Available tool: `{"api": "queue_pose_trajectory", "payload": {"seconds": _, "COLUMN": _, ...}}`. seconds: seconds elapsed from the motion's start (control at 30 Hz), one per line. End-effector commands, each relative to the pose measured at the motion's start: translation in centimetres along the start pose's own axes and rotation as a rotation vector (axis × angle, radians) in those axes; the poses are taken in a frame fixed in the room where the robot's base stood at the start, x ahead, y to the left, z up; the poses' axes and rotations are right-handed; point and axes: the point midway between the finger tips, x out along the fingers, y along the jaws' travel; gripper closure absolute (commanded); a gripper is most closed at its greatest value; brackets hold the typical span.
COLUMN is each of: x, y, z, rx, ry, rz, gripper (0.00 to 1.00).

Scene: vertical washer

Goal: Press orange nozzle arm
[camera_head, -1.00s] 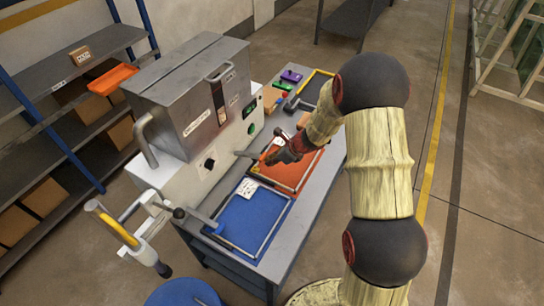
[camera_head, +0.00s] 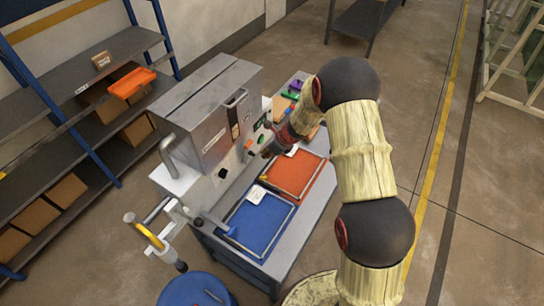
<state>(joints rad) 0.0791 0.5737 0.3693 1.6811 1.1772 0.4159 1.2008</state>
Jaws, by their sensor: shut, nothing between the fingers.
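The orange nozzle arm (camera_head: 148,235) is a yellow-orange sleeved bar with a pale metal end, sticking out from the left end of the vertical washer (camera_head: 208,110). A hanging grey fitting is below it. My gripper (camera_head: 267,151) is dark and red, small in view, shut and empty. It is by the washer's front panel, above the far end of the table, well right of and beyond the nozzle arm. Its fingertips are too small to see whether they touch the panel.
A blue tray (camera_head: 262,238) and an orange tray (camera_head: 318,184) lie on the grey table. A blue drum (camera_head: 190,290) stands on the floor below the nozzle arm. Shelves with boxes (camera_head: 62,190) line the left wall. Open floor lies to the right.

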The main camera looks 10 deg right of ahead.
Motion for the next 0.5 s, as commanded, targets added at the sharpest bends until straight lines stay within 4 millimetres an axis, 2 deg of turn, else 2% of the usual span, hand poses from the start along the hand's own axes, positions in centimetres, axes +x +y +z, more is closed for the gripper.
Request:
{"api": "queue_pose_trajectory", "payload": {"seconds": 0.03, "x": -0.6, "y": 0.0, "z": 1.1, "rx": -0.003, "ry": 0.000, "rz": 0.000, "gripper": 1.00}}
{"api": "queue_pose_trajectory", "payload": {"seconds": 0.2, "x": -0.6, "y": 0.1, "z": 3.6, "rx": -0.002, "ry": 0.001, "rz": 0.001, "gripper": 1.00}}
{"api": "queue_pose_trajectory", "payload": {"seconds": 0.5, "x": -0.1, "y": 0.0, "z": 6.6, "rx": -0.002, "ry": 0.001, "rz": 0.000, "gripper": 1.00}}
